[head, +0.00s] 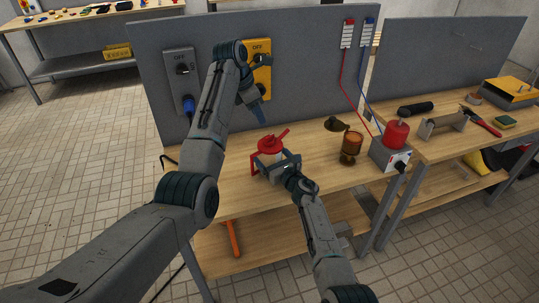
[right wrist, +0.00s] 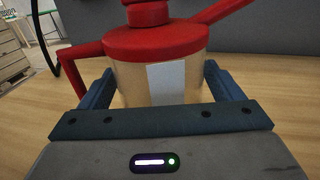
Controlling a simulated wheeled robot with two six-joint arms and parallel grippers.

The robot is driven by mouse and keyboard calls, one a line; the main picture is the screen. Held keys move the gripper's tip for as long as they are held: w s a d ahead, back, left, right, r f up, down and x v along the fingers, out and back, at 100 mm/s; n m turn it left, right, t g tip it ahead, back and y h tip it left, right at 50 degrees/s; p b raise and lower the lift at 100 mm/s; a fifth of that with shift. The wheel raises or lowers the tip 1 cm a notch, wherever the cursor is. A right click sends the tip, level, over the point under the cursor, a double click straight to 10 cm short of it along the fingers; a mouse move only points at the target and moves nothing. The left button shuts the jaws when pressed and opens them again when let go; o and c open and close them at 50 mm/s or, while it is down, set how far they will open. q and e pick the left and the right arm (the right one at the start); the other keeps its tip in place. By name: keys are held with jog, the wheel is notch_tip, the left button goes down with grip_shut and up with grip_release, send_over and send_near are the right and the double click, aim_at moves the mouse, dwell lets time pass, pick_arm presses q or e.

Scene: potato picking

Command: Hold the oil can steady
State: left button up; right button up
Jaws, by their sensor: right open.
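The oil can (head: 270,146) has a red lid, spout and handle and a pale body with a light label. It stands upright on the wooden workbench (head: 310,158). My right gripper (head: 275,164) is open, with its two fingers on either side of the can's body. The can (right wrist: 160,85) fills the middle of the right wrist view, between the fingers; whether they touch it is unclear. My left gripper (head: 257,100) is in the air, behind and above the can, in front of the yellow switch box (head: 262,68). Its jaw opening is hard to make out.
A grey panel with a grey switch box (head: 181,70) stands behind the bench. To the can's right are an amber jar (head: 351,147), a dark funnel-like piece (head: 336,124) and a grey box with a red top (head: 391,152). Red and blue cables hang from the panel.

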jog(key=shift+w+a, duration=0.35)
jog(key=shift+w, duration=0.2)
pick_arm(q)
jog(key=shift+c, duration=0.3)
pick_arm(e)
jog(key=c, duration=1)
jog(key=shift+c, duration=0.2)
pick_arm(q)
jog(key=n+t+h, duration=0.4)
jog(key=t+h, duration=0.3)
send_near(268, 136)
jog(key=x, duration=0.9)
